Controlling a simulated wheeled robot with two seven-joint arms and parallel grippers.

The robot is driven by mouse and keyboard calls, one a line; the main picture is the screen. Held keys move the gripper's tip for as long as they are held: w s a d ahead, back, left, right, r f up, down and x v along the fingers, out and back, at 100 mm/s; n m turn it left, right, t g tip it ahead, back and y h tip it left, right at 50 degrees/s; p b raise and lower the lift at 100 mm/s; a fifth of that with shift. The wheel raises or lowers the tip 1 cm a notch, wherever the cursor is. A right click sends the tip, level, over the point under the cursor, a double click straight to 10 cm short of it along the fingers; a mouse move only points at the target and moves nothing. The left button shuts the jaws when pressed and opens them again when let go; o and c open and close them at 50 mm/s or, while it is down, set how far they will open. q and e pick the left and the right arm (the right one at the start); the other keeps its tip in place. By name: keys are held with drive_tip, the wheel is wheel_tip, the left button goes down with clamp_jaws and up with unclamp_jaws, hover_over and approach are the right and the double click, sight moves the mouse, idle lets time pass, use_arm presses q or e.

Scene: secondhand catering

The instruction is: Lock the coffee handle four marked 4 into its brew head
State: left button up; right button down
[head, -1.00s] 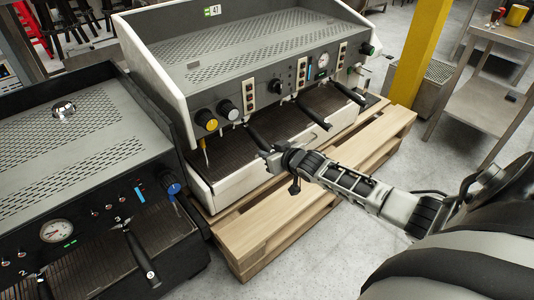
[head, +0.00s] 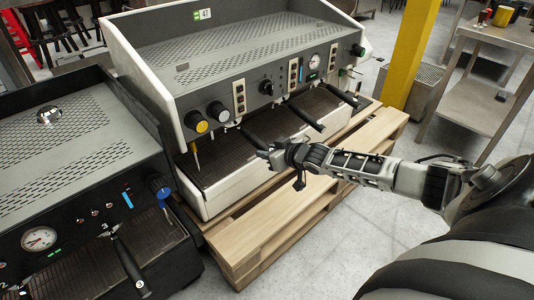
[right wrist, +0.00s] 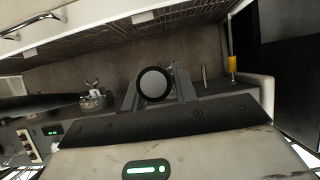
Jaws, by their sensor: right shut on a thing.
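A black coffee handle (head: 254,138) points out and down from under the left part of the white-sided espresso machine (head: 240,95). I take it for handle four, but no 4 is readable on it. My right gripper (head: 267,152) is shut on its outer end, in front of the machine. In the right wrist view, the round end of the handle (right wrist: 154,84) shows end-on between the fingers of my right gripper (right wrist: 156,98). The handle's inner end and its brew head are hidden, so I cannot tell how it is seated. My left gripper is out of view.
Another black handle (head: 305,116) sits to the right on the same machine. A steam wand with a yellow grip (right wrist: 232,64) is close by. A dark machine (head: 75,170) with a handle marked 3 (head: 131,262) stands left. A wooden pallet (head: 262,235) lies below.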

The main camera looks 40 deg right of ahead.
drive_tip(key=shift+w+r, duration=0.1)
drive_tip(key=shift+r, duration=0.05)
drive_tip(key=c, duration=1)
unclamp_jaws()
drive_tip(key=shift+s+f, duration=0.2)
drive_tip(key=shift+f, duration=0.05)
drive_tip(key=shift+s+r+p, duration=0.3)
drive_tip(key=shift+s+p, duration=0.05)
drive_tip(key=shift+s, duration=0.05)
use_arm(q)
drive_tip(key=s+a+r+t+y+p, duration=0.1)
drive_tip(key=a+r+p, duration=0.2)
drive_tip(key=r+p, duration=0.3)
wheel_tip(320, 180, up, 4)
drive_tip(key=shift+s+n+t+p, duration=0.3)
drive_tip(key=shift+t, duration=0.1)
use_arm(e)
drive_tip(key=v, duration=1.5)
drive_tip(key=shift+w+r, duration=0.1)
drive_tip(key=shift+r, duration=0.05)
drive_tip(key=shift+a, duration=0.1)
